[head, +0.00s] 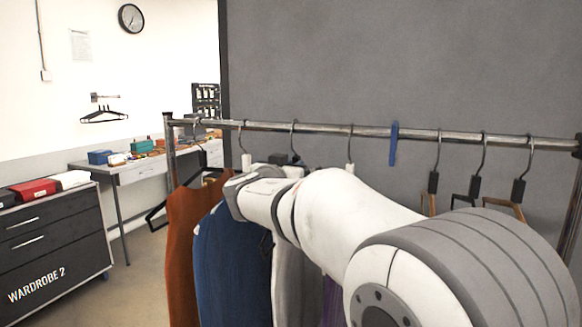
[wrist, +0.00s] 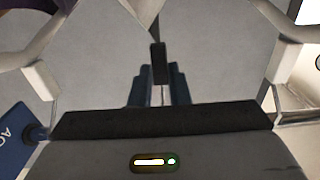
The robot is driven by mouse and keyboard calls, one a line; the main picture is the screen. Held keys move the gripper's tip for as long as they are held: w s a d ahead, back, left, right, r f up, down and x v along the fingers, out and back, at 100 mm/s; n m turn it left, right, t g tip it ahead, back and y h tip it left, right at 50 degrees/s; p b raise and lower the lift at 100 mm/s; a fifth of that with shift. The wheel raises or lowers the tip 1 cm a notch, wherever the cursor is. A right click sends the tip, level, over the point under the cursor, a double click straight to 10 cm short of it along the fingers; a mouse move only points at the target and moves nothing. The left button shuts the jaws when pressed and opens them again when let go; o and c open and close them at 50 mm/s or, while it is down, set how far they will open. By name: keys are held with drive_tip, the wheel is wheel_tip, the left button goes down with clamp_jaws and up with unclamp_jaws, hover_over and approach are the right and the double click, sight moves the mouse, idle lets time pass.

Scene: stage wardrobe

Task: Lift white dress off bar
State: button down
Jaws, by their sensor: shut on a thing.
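The white dress (head: 287,285) hangs below the bar (head: 320,128) in the head view, between a blue garment and a purple one. My arm hides its upper part. A hanger hook (head: 293,128) above my wrist still appears to be over the bar. In the wrist view my gripper (wrist: 158,94) has its dark blue fingers close together. They are shut on a dark block (wrist: 158,62), which looks like the neck of a hanger. My arm hides the fingers in the head view.
An orange garment (head: 184,250) and the blue garment (head: 228,262) hang to the left. Several hangers with black neck blocks (head: 475,187) hang to the right, beyond a blue marker (head: 394,144) on the bar. A black cabinet (head: 52,245) stands at the left.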

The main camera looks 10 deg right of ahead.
sight(294, 152)
drive_tip(key=shift+d+f, duration=0.2)
drive_tip(key=shift+f, duration=0.15)
drive_tip(key=shift+w+r, duration=0.2)
drive_tip(key=shift+r, duration=1.8)
drive_tip(key=shift+s+f+b, duration=0.2)
drive_tip(key=shift+b, duration=0.35)
drive_tip(key=shift+s+a, duration=0.15)
drive_tip(key=b+v, duration=0.4)
drive_tip(key=v, duration=0.2)
drive_tip(key=shift+s+a+b, duration=0.25)
drive_tip(key=shift+a+b, duration=0.1)
drive_tip(key=shift+b, duration=0.05)
